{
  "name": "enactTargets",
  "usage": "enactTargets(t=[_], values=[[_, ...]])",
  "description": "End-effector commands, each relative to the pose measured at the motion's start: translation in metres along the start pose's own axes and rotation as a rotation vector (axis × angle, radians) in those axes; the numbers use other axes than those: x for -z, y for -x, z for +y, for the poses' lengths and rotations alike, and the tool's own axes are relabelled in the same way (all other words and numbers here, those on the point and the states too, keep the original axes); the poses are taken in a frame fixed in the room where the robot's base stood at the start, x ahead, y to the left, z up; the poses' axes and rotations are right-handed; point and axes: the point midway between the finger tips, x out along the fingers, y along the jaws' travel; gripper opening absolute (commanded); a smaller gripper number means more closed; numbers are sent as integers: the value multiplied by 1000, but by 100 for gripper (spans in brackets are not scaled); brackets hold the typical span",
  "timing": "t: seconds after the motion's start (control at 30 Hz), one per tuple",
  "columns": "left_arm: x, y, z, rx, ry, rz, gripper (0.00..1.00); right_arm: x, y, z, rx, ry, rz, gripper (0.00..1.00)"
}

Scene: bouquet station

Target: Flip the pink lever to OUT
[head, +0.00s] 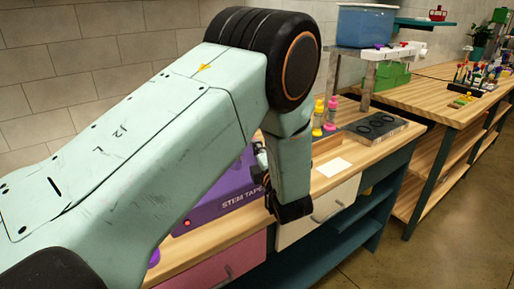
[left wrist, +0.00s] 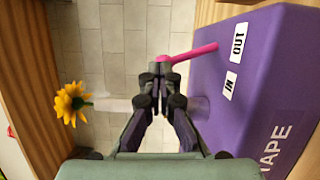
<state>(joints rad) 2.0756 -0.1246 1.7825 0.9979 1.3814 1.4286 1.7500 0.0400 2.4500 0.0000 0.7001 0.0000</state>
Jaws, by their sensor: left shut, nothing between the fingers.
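The purple stem tape box (head: 215,197) sits on the wooden bench in the head view, partly hidden by my left arm. In the left wrist view the purple box (left wrist: 268,75) fills the right side, with an OUT label (left wrist: 238,40) and an IN label (left wrist: 230,85). The pink lever (left wrist: 195,52) slants from the box, on the OUT label's side, toward my fingertips. My left gripper (left wrist: 160,75) is shut and empty at the lever's left end; I cannot tell whether they touch. My right gripper is not in view.
A yellow flower (left wrist: 72,103) shows left of my gripper in the left wrist view. A blue bin (head: 365,26) stands behind.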

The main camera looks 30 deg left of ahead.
Motion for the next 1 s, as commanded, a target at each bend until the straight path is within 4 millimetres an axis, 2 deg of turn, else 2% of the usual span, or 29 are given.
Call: enactTargets(t=[1.0], values=[[-3, -1, 3, 22, -66, 0, 0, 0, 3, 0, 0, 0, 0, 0]])
